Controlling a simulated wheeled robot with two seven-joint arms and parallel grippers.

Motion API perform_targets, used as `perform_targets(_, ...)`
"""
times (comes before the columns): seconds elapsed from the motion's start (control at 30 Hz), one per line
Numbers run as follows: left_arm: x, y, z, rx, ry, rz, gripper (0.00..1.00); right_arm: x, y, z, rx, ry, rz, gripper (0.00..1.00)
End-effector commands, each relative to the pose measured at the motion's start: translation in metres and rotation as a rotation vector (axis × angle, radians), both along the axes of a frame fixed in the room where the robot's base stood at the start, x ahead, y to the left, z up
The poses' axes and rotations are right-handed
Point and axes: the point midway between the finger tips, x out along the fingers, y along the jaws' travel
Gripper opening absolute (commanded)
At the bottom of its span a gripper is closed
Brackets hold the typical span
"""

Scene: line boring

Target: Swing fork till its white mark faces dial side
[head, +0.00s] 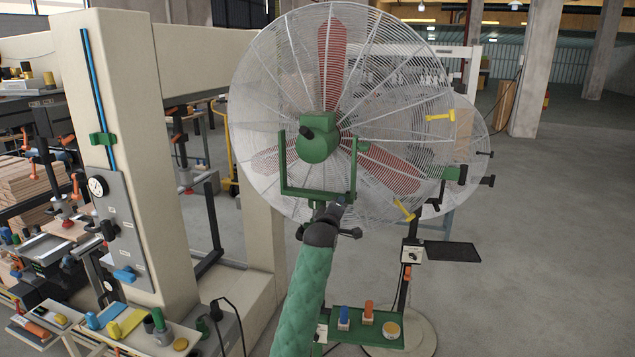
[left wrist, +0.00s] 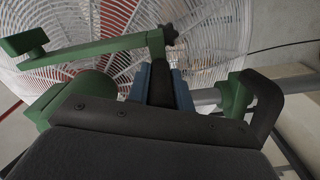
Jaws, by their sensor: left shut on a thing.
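The green U-shaped fork (head: 318,193) stands in front of the large caged fan, around its green motor hub (head: 318,143). Its two prongs point up and its crossbar runs roughly left to right across the picture. I cannot make out its white mark. The round white dial (head: 97,186) is on the grey panel of the beige column, to the left. My left gripper (head: 328,212) is just below the crossbar, largely hidden by its own wrist. In the left wrist view, its blue fingers (left wrist: 164,88) are shut on a dark piece by the green fork (left wrist: 95,47). My right gripper is out of view.
The wire fan cage (head: 395,110) rises just behind the fork, with yellow clamps (head: 440,116) on its right. A green tray (head: 375,335) with small blocks stands low in front. A beige machine column (head: 150,150) stands left. Open floor lies at the right.

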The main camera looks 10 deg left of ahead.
Motion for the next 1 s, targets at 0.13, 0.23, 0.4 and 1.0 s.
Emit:
perform_targets(0.13,0.0,0.001,-0.001,0.001,0.003,0.001,0.0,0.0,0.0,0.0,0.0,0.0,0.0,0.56)
perform_targets(0.23,0.0,0.001,-0.001,0.001,0.003,0.001,0.0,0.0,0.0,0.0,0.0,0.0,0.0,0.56)
perform_targets(0.4,0.003,-0.003,-0.001,-0.003,0.001,0.027,0.0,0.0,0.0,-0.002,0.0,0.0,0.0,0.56)
perform_targets(1.0,0.01,-0.005,0.0,0.0,0.0,0.11,0.44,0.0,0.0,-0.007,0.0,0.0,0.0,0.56)
